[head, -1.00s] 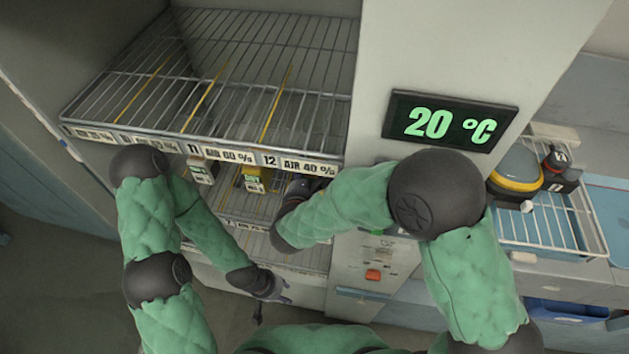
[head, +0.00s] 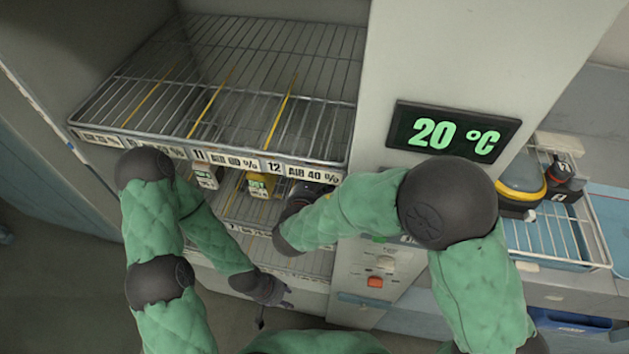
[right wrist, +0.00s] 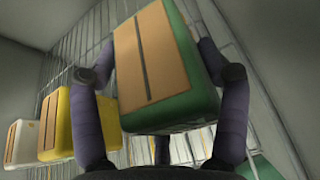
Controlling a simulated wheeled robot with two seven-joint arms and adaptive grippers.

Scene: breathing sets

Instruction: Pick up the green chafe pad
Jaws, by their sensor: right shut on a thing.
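The green chafe pad (right wrist: 172,112), a block with green sides and a tan face with a dark slit, fills the middle of the right wrist view. My right gripper (right wrist: 163,76) is shut on it, with one dark finger on each side. In the head view the right gripper reaches under the upper wire shelf, and the pad is hidden there. My left gripper (head: 272,291) hangs low in front of the shelves, away from the pad. It is too small to tell whether it is open or shut.
A yellow block (right wrist: 70,122) and a white block (right wrist: 22,143) with tan faces stand left of the held pad. The upper wire shelf (head: 225,95) is empty. A tray (head: 565,240) with a yellow-banded device (head: 521,188) stands at right.

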